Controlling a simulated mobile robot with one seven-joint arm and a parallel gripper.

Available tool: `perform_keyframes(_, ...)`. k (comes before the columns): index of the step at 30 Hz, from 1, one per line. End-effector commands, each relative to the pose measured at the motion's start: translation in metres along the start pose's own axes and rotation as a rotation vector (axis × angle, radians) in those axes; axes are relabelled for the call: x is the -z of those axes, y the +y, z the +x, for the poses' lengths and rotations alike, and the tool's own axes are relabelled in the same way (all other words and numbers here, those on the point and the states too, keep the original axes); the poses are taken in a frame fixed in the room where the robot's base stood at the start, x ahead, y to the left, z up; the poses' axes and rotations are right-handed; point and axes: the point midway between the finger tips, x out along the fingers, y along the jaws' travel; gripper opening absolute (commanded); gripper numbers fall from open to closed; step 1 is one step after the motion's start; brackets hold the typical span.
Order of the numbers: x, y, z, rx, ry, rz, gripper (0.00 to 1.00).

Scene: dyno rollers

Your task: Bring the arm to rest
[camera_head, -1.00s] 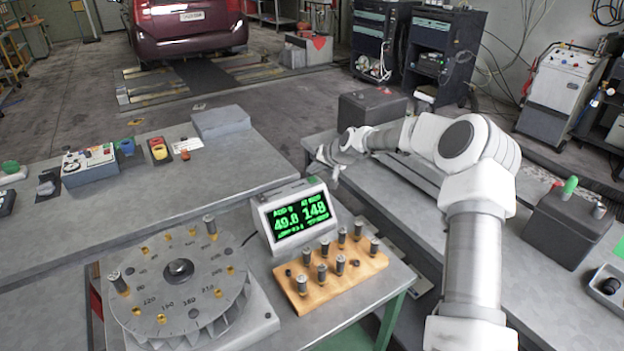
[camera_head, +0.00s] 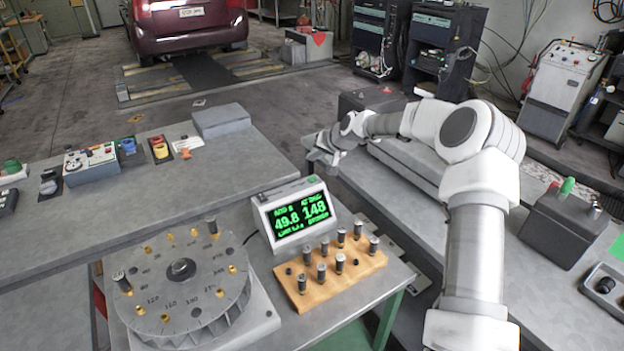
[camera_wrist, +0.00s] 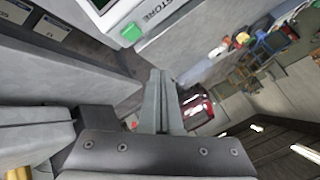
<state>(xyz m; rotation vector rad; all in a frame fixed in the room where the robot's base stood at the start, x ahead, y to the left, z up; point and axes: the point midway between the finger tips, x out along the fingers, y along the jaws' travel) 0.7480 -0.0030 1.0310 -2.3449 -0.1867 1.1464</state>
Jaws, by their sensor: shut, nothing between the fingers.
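My gripper (camera_head: 322,160) is at the end of my white and grey arm, over the gap between the left bench and the right bench, behind the green-lit display. It is shut and empty. In the wrist view its two fingers (camera_wrist: 160,98) lie together side by side. The arm reaches back and bends left above the right bench (camera_head: 400,205). In the wrist view a corner of the display with a green button (camera_wrist: 131,33) is near the fingers, apart from them.
The display (camera_head: 300,217) stands behind a wooden block (camera_head: 330,279) holding several metal pegs. A numbered round dial (camera_head: 182,290) sits to its left. A dark box (camera_head: 372,101) stands behind my arm. A maroon car (camera_head: 188,22) is at the back.

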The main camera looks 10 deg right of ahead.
Motion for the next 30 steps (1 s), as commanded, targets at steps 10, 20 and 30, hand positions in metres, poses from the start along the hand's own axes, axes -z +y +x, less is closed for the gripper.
perform_keyframes(10, -0.016, -0.033, -0.033, -0.048, -0.045, -0.115, 0.00)
perform_keyframes(20, -0.056, -0.074, -0.117, -0.182, -0.119, -0.309, 0.00)
perform_keyframes(30, -0.101, -0.090, -0.218, -0.319, -0.149, -0.425, 0.00)
